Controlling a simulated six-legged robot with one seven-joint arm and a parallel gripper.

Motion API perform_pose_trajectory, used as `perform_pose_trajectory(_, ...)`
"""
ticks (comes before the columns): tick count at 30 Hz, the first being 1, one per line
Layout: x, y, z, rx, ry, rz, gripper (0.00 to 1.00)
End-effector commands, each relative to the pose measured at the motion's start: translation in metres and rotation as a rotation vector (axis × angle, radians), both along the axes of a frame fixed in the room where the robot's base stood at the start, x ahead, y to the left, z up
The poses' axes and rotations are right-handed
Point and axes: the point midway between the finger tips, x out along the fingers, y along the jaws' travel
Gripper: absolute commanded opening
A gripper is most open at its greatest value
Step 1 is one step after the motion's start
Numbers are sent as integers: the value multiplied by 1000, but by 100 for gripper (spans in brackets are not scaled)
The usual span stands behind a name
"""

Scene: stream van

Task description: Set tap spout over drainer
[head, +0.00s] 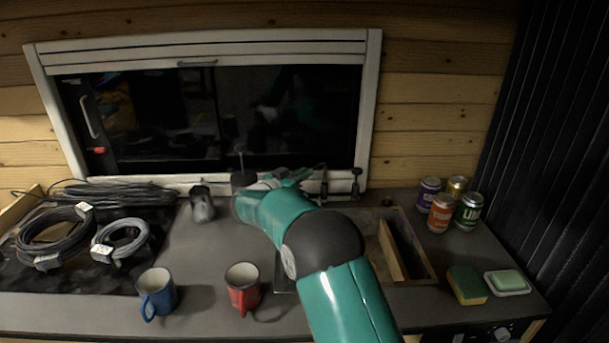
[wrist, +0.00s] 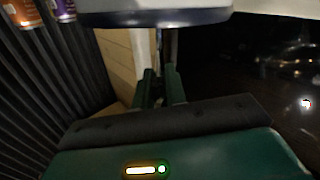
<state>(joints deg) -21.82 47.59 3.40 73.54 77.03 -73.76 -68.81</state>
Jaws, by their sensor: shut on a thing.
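My teal arm reaches over the counter toward the window, and my gripper (head: 312,174) is at the black tap (head: 323,187) behind the sink. In the wrist view my gripper's two fingers (wrist: 161,86) are closed around a thin upright dark bar (wrist: 166,48), which looks like part of the tap spout. My arm hides most of the sink and the direction of the spout. A wooden-framed drainer (head: 426,262) with a slanted board is to the right of my arm. I cannot tell whether the spout is over it.
A red mug (head: 243,289) and a blue mug (head: 157,292) stand at the front left. Several cans (head: 441,212), a sponge (head: 467,286) and a soap dish (head: 508,283) are at the right. Coiled cables (head: 55,238) lie at the left. A black post (head: 357,184) stands right of the tap.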

Motion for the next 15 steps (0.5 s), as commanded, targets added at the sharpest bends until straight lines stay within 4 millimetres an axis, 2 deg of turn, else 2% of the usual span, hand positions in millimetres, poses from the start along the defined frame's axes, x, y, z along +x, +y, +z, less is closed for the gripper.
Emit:
perform_pose_trajectory(11, 1, -1, 2, -1, -3, -3, 0)
perform_pose_trajectory(12, 1, -1, 2, -1, -3, -3, 15)
perform_pose_trajectory(15, 1, -2, 2, -1, -2, -4, 33)
